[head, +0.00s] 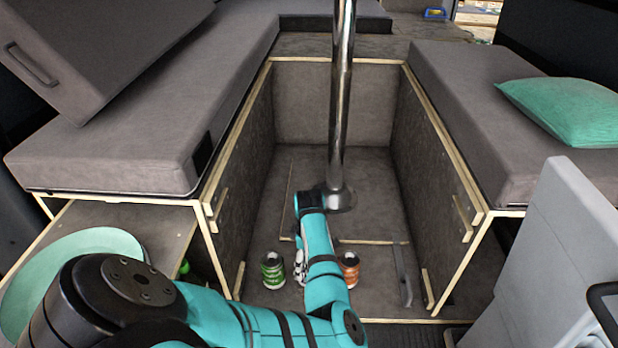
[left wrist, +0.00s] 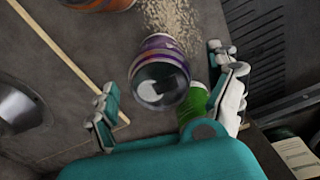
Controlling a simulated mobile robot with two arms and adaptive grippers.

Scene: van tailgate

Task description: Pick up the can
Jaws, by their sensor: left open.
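In the left wrist view a can with purple and orange bands (left wrist: 160,75) stands between the spread fingers of my left gripper (left wrist: 163,76), its round top towards the camera. I cannot tell whether a finger touches it. A green can (head: 273,272) stands on the footwell floor; it also shows in the left wrist view (left wrist: 194,101), partly behind the right-hand finger. An orange can (head: 350,268) is on the other side of my arm. In the head view my left gripper (head: 301,266) is mostly hidden by its arm, as is the purple can. My right gripper is out of view.
A metal pole (head: 340,110) rises from the footwell floor behind the cans. Cushioned benches (head: 110,150) flank the footwell, with a green pillow (head: 565,110) at right. A pale green round top (head: 95,245) is at left. A dark bar handle (head: 402,275) lies on the floor.

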